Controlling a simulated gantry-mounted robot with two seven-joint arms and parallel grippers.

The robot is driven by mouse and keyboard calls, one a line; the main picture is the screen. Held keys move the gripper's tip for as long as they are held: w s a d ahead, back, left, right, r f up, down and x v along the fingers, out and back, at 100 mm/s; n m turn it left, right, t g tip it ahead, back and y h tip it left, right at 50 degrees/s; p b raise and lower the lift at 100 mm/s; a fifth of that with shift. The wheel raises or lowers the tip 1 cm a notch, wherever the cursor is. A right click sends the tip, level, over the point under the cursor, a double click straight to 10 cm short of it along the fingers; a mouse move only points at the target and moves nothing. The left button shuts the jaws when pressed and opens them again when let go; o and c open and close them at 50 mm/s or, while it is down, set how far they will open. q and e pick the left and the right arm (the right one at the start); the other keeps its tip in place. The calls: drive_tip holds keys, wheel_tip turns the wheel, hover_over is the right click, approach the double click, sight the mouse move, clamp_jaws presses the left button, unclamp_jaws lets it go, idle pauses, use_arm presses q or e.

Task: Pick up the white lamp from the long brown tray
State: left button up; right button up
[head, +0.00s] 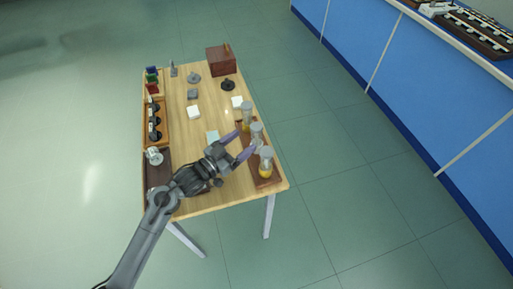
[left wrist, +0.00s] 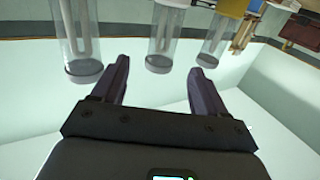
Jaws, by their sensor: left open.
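The long brown tray (head: 276,178) lies along the right edge of the wooden table. Three clear cylindrical lamps stand in it in a row. The middle one looks white (head: 257,132); the near lamp (head: 266,164) and the far lamp (head: 246,116) have yellow lower parts. My left gripper (head: 243,144) is open and empty, just left of the row, with its fingers pointing toward the middle lamp. In the left wrist view, the middle clear cylinder (left wrist: 163,45) shows ahead between the open fingertips (left wrist: 159,70), apart from them. My right gripper is not in view.
A brown tray (head: 165,130) with black items runs along the left edge, and a white cup-like item (head: 153,156) stands in a dark tray nearer. A reddish-brown box (head: 221,60) stands at the back right. Small white and grey blocks sit mid-table.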

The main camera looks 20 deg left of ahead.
sight(252, 133)
use_arm(q)
drive_tip(key=shift+b+x, duration=1)
drive_tip(key=shift+x, duration=2.7)
drive_tip(key=shift+r, duration=0.1)
drive_tip(key=shift+a, duration=0.1)
drive_tip(key=shift+c, duration=0.9)
clamp_jaws()
